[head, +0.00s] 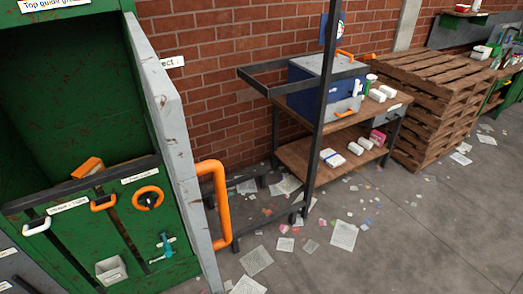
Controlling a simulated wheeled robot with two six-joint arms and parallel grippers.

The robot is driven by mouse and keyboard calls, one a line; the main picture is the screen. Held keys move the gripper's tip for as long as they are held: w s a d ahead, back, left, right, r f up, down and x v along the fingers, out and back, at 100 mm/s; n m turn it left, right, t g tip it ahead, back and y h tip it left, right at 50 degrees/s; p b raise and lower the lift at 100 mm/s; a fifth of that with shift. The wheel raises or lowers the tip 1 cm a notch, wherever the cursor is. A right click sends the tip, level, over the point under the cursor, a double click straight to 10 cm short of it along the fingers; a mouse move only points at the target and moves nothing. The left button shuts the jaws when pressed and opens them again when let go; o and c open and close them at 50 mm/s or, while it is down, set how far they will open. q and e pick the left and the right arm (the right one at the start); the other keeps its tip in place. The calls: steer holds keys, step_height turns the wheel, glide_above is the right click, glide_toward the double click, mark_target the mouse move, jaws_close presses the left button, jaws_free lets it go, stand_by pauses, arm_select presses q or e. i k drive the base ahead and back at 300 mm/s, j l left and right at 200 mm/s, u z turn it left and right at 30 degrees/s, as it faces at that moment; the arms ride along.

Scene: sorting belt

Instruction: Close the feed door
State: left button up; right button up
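The feed door looks to be the grey, chipped panel (168,115) at the right side of the green machine (60,95). It stands swung open and is seen nearly edge-on. A large orange bar handle (222,205) is on its right-hand side. The machine's dark green opening to its left is uncovered. Neither of my grippers is in view, and nothing touches the door or handle.
Right of the door, a wooden workbench (300,150) holds a blue box (312,90). Pallets (430,110) are stacked beyond. Papers litter the floor; the right foreground is open.

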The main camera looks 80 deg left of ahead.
mark_target(163, 101)
steer(key=i, duration=1)
steer(key=u, duration=4.3)
steer(key=k+j+u, duration=0.1)
steer(key=k, duration=0.15)
